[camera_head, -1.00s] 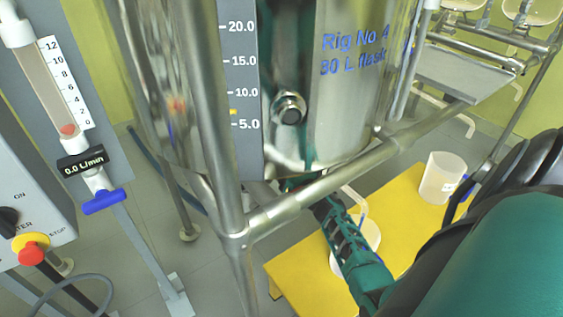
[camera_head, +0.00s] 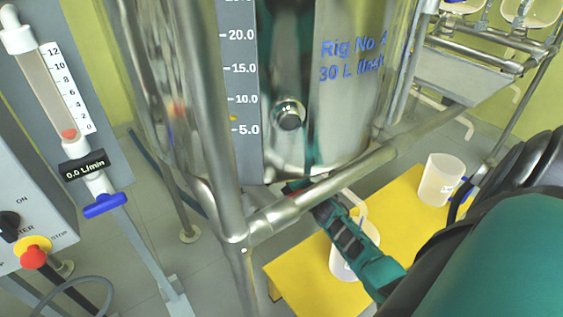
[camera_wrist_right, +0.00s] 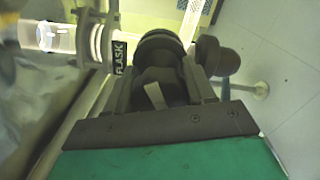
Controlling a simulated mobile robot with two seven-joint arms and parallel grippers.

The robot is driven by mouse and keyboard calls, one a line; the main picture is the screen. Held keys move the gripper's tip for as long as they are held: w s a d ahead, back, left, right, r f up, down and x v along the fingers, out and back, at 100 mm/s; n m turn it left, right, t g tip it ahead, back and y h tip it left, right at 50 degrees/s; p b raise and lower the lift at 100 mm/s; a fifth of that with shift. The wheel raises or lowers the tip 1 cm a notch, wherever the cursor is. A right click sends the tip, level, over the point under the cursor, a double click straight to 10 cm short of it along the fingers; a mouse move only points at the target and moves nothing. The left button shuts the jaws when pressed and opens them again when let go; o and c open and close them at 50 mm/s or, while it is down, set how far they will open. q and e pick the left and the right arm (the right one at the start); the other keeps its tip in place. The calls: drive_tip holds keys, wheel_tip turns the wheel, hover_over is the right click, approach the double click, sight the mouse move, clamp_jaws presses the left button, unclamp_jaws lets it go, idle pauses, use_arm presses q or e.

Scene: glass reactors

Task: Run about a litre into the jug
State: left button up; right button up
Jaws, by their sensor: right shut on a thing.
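The glass flask marked "Rig No 4, 30 L flask" (camera_head: 340,120) fills the middle of the head view, in a steel frame. My right gripper (camera_head: 308,192) reaches under its base. In the right wrist view my right gripper (camera_wrist_right: 160,85) is shut on a dark valve handle (camera_wrist_right: 160,47), beside a "FLASK" label (camera_wrist_right: 119,56). A pale spout (camera_head: 359,205) hangs below the flask. A whitish jug (camera_head: 338,266) stands below, partly hidden behind my right gripper. A second translucent jug (camera_head: 440,180) stands farther right. My left gripper is out of view.
Both jugs stand on a yellow platform (camera_head: 290,273). A steel frame rail (camera_head: 320,192) crosses close to my right gripper. At left are a flow meter reading 0.0 L/min (camera_head: 84,165) with a blue handle (camera_head: 104,205), and a control box with a red stop button (camera_head: 33,257).

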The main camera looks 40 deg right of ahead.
use_arm(q)
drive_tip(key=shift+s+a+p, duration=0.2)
drive_tip(key=shift+p, duration=0.2)
use_arm(e)
drive_tip(key=m, duration=0.5)
idle(0.3)
drive_tip(key=o, duration=1)
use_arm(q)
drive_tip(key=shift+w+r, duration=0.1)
